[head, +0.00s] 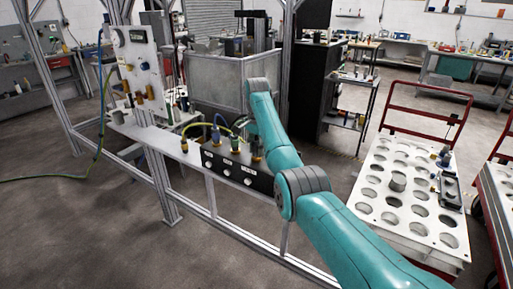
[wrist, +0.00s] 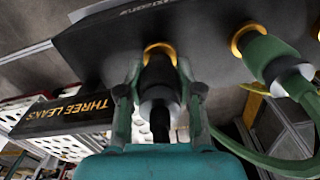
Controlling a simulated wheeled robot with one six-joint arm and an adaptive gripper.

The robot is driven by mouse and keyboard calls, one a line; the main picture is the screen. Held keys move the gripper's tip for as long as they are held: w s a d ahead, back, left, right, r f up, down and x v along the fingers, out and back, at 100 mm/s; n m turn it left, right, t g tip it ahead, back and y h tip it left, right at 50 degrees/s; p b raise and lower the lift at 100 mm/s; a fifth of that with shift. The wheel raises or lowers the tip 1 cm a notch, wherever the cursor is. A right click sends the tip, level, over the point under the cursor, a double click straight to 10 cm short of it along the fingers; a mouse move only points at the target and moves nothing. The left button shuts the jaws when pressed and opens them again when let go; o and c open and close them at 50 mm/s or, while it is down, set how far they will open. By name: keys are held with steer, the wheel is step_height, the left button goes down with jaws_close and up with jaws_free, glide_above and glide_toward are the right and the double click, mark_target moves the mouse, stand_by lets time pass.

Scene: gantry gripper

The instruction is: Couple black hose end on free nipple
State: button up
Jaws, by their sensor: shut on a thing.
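In the wrist view my gripper (wrist: 160,92) is shut on a black hose end (wrist: 160,72), with one finger on each side of it. The hose end has a pale grey collar, and black hose runs from it down towards the palm. Its far end meets a brass ring (wrist: 158,48) on the dark manifold (wrist: 200,32). I cannot tell whether it is fully seated there.
A green hose end (wrist: 272,58) sits on the neighbouring brass nipple, close right of my fingers, its hose curving below. A white cart (head: 375,215) with round holes stands to the right.

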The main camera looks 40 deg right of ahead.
mark_target(256, 141)
steer(key=shift+f, duration=0.35)
steer(key=o, duration=1.1)
steer(key=shift+o, duration=0.2)
steer(key=shift+f, duration=0.1)
step_height(256, 141, up, 8)
steer(key=shift+f, duration=0.2)
